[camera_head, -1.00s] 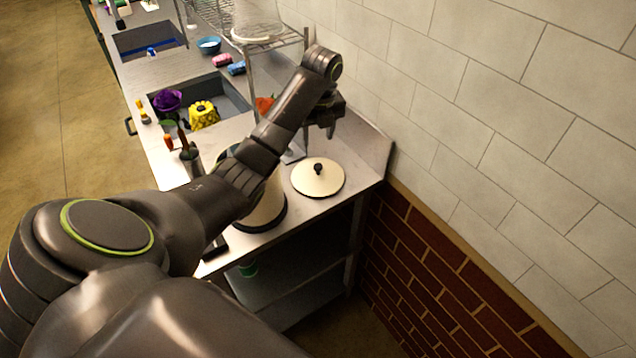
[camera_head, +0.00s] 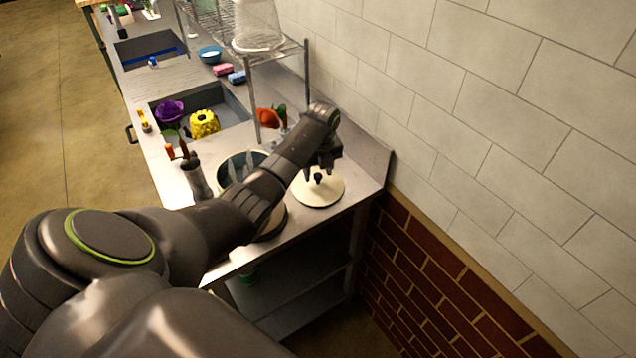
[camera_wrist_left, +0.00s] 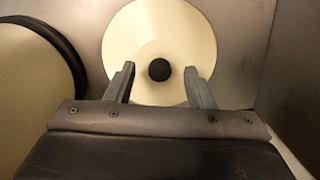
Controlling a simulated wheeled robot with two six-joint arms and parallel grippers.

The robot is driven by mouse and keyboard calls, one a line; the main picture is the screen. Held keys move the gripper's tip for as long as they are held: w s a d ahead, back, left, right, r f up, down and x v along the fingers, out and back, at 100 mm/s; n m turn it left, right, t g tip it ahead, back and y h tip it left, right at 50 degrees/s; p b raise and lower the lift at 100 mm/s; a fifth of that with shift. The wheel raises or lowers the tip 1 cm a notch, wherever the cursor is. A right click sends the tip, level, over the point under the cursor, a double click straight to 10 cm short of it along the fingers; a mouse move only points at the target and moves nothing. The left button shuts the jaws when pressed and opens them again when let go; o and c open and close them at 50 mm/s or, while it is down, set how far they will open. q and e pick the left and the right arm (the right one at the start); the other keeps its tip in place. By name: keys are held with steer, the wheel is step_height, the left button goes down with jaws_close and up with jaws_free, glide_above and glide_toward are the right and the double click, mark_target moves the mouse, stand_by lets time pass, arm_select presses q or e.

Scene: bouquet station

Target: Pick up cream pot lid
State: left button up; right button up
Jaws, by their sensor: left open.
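The cream pot lid (camera_head: 325,194) is a round cream disc with a dark knob, lying flat on the steel counter near its right corner. It also shows in the left wrist view (camera_wrist_left: 160,30), with the dark knob (camera_wrist_left: 159,69) between and a little beyond the fingertips. My left gripper (camera_head: 320,176) is open and points down over the lid, close to the knob. Its two fingers also show in the left wrist view (camera_wrist_left: 160,80), one on each side of the knob, and hold nothing. My right gripper is not in view.
A cream pot with a dark rim (camera_wrist_left: 30,85) stands left of the lid, partly behind my left arm in the head view. A wire rack (camera_head: 307,80) and a sink with purple and yellow flowers (camera_head: 204,123) lie farther back. A tiled wall (camera_head: 440,110) bounds the right.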

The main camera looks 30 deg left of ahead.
arm_select(q)
steer(key=shift+f, duration=0.35)
jaws_close()
steer(key=shift+r, duration=0.1)
